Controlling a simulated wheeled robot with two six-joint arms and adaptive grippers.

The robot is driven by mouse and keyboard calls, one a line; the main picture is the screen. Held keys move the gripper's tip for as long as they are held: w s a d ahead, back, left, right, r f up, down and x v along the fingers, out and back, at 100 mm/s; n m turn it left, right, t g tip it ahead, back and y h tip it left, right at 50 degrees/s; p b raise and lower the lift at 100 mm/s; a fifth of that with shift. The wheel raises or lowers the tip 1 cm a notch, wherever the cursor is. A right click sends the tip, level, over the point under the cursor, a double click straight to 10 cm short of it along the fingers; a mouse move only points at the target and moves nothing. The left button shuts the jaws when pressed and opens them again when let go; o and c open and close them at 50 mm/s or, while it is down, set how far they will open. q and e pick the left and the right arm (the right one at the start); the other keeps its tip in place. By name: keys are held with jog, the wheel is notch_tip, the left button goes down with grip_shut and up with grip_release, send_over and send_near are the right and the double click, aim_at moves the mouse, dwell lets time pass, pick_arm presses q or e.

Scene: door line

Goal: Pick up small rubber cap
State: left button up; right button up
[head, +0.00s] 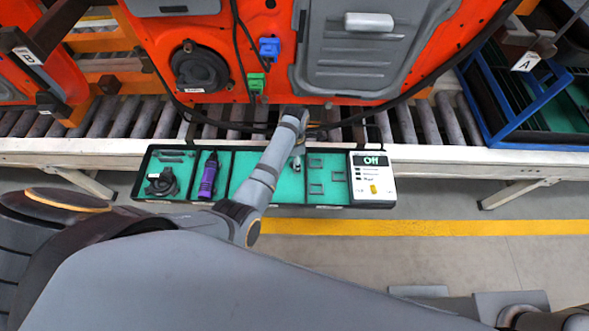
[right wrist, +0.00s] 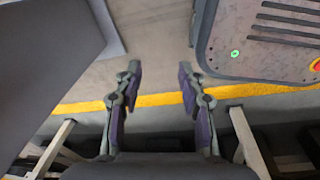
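I cannot make out the small rubber cap for certain in either view. A black tray with green lining (head: 224,170) hangs at the front of the conveyor, with small parts in its compartments. My left arm crosses the middle of the tray and hides part of it. My left gripper (head: 297,160) is small and partly hidden, over the tray's middle; I cannot tell whether it is open or what it touches. My right gripper (right wrist: 158,78) is open and empty in the right wrist view, over the floor and away from the tray.
An orange door (head: 215,50) stands on the roller conveyor (head: 420,122) behind the tray. The tray also holds a purple bottle (head: 208,175), a black round part (head: 162,182) and a white "Off" box (head: 372,180). A blue rack (head: 530,125) stands right. Floor in front is clear.

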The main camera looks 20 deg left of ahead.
pick_arm(q)
jog(key=shift+f, duration=0.2)
jog(key=c, duration=0.8)
jog(key=shift+c, duration=0.3)
pick_arm(e)
jog(key=shift+w+a+f, duration=0.1)
jog(key=shift+w+f, duration=0.2)
jog(key=shift+w, duration=0.25)
jog(key=shift+r, duration=0.15)
